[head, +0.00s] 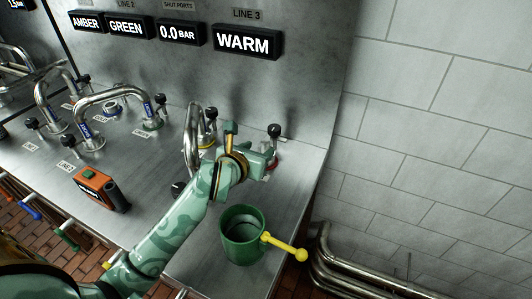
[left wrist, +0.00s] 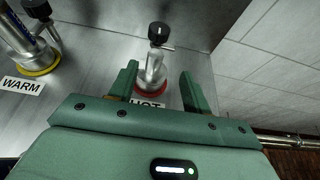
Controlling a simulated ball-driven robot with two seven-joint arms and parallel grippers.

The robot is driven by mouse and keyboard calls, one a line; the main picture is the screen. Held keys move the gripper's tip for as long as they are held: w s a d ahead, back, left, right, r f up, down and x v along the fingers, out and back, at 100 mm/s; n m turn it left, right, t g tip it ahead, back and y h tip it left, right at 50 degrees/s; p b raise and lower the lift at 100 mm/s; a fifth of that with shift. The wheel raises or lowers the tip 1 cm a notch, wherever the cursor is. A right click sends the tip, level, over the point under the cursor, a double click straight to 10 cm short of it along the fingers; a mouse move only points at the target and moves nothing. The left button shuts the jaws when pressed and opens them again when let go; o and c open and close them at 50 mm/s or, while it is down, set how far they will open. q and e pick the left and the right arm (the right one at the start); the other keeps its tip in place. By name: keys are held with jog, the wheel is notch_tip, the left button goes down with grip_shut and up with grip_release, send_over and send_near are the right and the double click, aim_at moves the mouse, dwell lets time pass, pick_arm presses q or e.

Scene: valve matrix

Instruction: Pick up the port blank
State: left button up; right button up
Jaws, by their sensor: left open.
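My left gripper (head: 254,152) is open above the right end of the steel counter. In the left wrist view its fingers (left wrist: 160,84) stand apart, with the steel HOT port fitting (left wrist: 150,72) showing between and beyond them. That fitting has a red ring at its base and a black knob (left wrist: 157,34) beside its top; the knob also shows in the head view (head: 274,131). The gripper holds nothing; I cannot tell contact with the fitting. I cannot clearly tell which piece is the port blank. My right gripper is not in view.
A green bucket (head: 241,246) with a yellow handle stands near the counter's front right. An orange box (head: 97,187) sits further left. Bent steel pipes (head: 191,135) rise from several ports. A wall panel with lit signs (head: 244,42) stands behind; a tiled wall bounds the right.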

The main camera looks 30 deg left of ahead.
aim_at(263, 145)
pick_arm(q)
jog(key=x, duration=0.1)
jog(key=b+x, duration=0.1)
jog(key=x, duration=0.3)
jog(key=shift+a+f+b, duration=0.25)
jog(key=shift+a+b, duration=0.05)
jog(key=shift+a, duration=0.05)
jog(key=shift+r, duration=0.1)
grip_shut()
